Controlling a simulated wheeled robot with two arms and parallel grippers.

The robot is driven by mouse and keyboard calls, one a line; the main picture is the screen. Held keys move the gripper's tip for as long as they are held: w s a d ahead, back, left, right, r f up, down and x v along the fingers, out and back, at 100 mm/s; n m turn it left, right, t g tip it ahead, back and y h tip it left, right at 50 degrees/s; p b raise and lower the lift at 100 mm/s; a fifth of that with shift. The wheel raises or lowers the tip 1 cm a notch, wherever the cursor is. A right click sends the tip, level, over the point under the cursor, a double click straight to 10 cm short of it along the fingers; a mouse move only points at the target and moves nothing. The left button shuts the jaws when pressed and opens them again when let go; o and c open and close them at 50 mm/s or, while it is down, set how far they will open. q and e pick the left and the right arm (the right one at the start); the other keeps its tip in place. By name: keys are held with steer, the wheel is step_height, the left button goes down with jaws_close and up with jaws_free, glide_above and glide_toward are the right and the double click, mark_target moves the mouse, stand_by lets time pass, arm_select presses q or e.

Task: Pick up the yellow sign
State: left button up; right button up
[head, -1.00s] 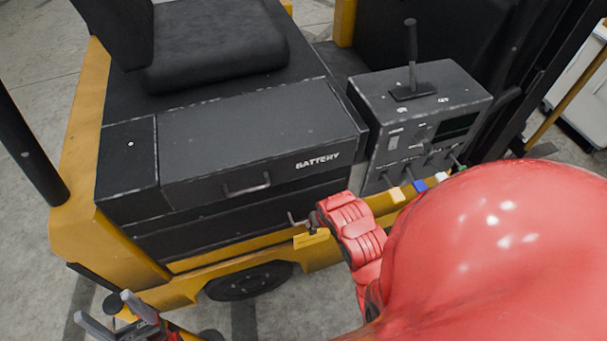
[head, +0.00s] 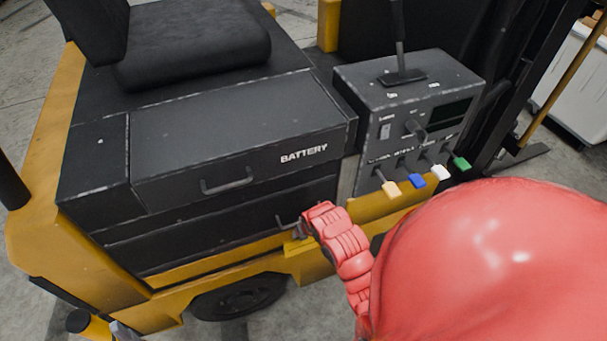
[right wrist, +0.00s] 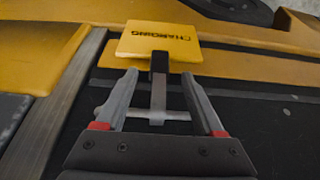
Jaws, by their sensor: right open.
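The yellow sign (right wrist: 160,42) reads CHARGING, upside down in the right wrist view. A short dark strap (right wrist: 159,68) runs from it to a grey bar handle (right wrist: 143,115) on the dark drawer front. In the head view the sign (head: 297,246) is a small yellow patch, partly hidden by my right arm. My right gripper (right wrist: 158,75) is open, its fingers on either side of the strap and apart from it, tips near the sign's edge. Only a grey tip of my left gripper (head: 125,331) shows at the bottom left of the head view.
The sign hangs on a yellow and black forklift. Its battery box (head: 240,145) has a handle above the drawer. A control box (head: 410,90) with several coloured levers stands to the right. A wheel (head: 238,298) is below. Grey floor is at the lower left.

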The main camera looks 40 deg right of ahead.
steer(key=shift+b+x, duration=0.4)
steer(key=shift+x, duration=0.8)
steer(key=shift+s+r, duration=0.1)
jaws_close()
